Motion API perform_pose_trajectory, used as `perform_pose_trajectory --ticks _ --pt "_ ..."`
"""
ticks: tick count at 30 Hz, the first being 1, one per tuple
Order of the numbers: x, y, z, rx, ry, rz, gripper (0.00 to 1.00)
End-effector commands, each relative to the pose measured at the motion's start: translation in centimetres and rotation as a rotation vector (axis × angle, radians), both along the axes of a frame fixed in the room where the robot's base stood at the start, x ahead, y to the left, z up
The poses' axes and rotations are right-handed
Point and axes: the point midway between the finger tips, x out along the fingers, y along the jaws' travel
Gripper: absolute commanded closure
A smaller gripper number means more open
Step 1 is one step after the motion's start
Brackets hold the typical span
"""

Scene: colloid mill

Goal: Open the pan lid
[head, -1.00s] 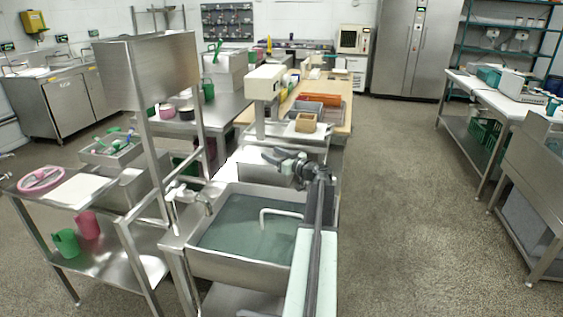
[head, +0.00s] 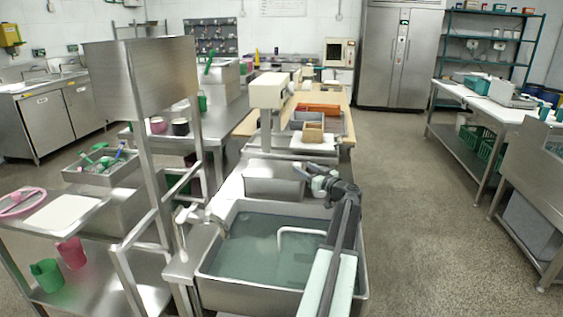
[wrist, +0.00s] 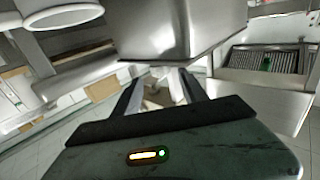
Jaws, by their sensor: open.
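No part is clearly recognisable as a pan lid. A steel box-shaped vessel (head: 272,182) stands just behind the sink in the head view; I cannot tell whether it is the pan. My gripper (head: 314,178) is at the right end of this vessel in the picture, above the bench; whether it touches is unclear. In the wrist view, my gripper (wrist: 162,90) has its two dark fingers apart, with nothing seen held between them. A large shiny steel body (wrist: 178,30) fills the top middle of the wrist view, beyond the fingertips.
A sink (head: 265,250) with greenish water lies below my arm. A steel frame with a tall hopper-like box (head: 140,75) stands to the left. A white-headed device (head: 268,90) and a brown box (head: 313,132) stand farther back. The floor aisle (head: 420,200) on the right is clear.

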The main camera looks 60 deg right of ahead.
Motion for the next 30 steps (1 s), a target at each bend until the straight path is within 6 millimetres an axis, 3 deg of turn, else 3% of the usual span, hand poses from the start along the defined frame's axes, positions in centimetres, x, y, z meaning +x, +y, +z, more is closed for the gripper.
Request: perform_pose_trajectory --ticks 8,18,27,30 --pt "1.6 -0.4 0.0 0.0 0.0 0.006 0.5" --pt "7.2 -2.7 0.0 0.0 0.0 0.01 0.5" --pt "8.0 -2.8 0.0 0.0 0.0 0.01 0.5" --pt "8.0 -2.7 0.0 0.0 0.0 0.01 0.78"
